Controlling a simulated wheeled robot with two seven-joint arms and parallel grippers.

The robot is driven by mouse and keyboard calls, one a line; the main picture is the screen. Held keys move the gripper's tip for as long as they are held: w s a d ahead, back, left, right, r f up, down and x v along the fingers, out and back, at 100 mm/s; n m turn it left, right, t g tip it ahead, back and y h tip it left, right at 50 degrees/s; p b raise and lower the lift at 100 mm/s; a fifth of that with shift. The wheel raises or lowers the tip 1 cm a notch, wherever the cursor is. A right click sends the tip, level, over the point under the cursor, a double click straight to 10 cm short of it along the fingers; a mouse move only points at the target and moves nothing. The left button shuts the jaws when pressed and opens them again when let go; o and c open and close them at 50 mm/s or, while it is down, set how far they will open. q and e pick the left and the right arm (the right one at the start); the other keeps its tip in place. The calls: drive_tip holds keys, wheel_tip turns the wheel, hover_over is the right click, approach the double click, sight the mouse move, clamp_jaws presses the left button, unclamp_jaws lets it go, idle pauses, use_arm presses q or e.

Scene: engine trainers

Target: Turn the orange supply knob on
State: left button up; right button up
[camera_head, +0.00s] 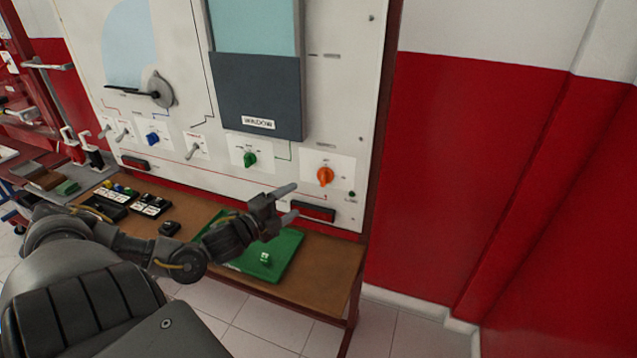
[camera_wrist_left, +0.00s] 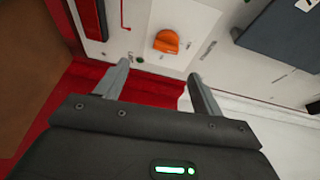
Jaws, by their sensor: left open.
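The orange supply knob (camera_head: 325,176) sits on a white label at the lower right of the white panel. It also shows in the left wrist view (camera_wrist_left: 167,42), beyond the fingertips and roughly between them. My left gripper (camera_head: 291,202) is open and empty, a little below and left of the knob in the head view. Its two fingers also show in the left wrist view (camera_wrist_left: 158,70), apart from the knob and not touching it. My right gripper is not in view.
A green knob (camera_head: 250,159) and a blue knob (camera_head: 152,138) are on the panel to the left. A dark red display (camera_head: 313,211) lies just below the orange knob. A green board (camera_head: 284,252) rests on the brown bench (camera_head: 333,262) below. A red wall (camera_head: 455,170) stands at right.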

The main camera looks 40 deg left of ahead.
sight(320, 180)
use_arm(q)
drive_tip(key=shift+m, duration=0.3)
drive_tip(key=w, duration=0.3)
drive_tip(key=w+p, duration=0.1)
drive_tip(key=w, duration=0.2)
drive_tip(key=w+r, duration=0.1)
drive_tip(key=w, duration=0.3)
drive_tip(key=shift+d+r+p, duration=0.1)
drive_tip(key=shift+d+p, duration=0.05)
drive_tip(key=shift+p, duration=0.15)
drive_tip(key=shift+w+d, duration=0.1)
drive_tip(key=shift+w, duration=0.4)
